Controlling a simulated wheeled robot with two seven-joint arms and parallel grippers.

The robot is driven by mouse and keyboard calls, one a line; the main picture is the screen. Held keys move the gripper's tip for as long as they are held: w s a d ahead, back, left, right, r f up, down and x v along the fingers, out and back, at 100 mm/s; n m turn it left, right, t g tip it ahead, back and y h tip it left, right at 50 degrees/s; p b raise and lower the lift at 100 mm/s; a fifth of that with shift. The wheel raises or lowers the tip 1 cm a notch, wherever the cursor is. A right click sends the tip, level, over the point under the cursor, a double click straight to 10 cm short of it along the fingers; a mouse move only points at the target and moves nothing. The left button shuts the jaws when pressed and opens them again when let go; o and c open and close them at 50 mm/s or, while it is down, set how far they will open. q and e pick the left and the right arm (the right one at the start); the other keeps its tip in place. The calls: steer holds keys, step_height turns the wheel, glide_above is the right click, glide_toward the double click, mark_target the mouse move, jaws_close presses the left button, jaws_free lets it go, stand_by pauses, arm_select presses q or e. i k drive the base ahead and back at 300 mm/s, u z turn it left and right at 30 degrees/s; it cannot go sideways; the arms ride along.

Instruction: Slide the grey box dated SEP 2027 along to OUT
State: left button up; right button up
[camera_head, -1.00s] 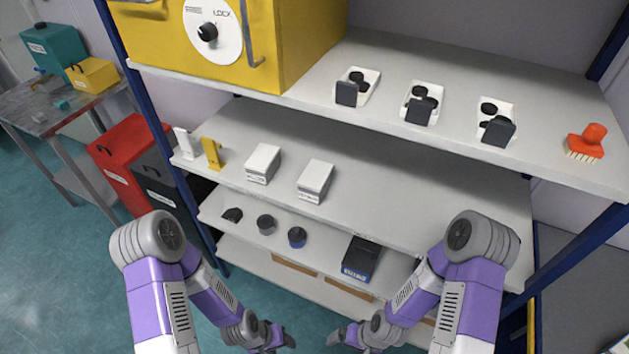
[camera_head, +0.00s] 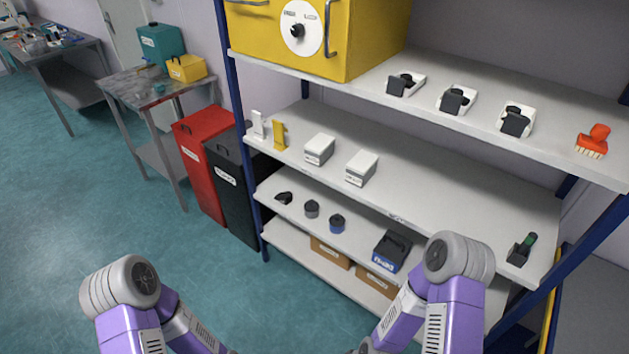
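Two pale grey boxes with white lids stand side by side on the middle shelf (camera_head: 450,190): a left box (camera_head: 319,149) and a right box (camera_head: 361,168). Each has a small label on its front. The print is too small to read, so I cannot tell which is dated SEP 2027. A faint marking (camera_head: 398,217) sits on the shelf's front edge, also unreadable; I cannot make out OUT. My arms come in at the bottom left and bottom right, but both grippers are below the picture's edge, away from the boxes.
A white stand (camera_head: 258,125) and a yellow stand (camera_head: 279,135) are left of the boxes. A dark holder with a green-topped item (camera_head: 521,250) is at the shelf's right end. The shelf between is clear. The upper shelf (camera_head: 590,165) overhangs; a lower shelf holds dark items.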

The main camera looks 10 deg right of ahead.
mark_target(360, 170)
steer(key=u, duration=0.3)
steer(key=k, duration=0.6)
steer(key=u, duration=0.75)
steer(key=i, duration=1.35)
steer(key=z, duration=0.75)
steer(key=i, duration=0.95)
steer(key=z, duration=1.05)
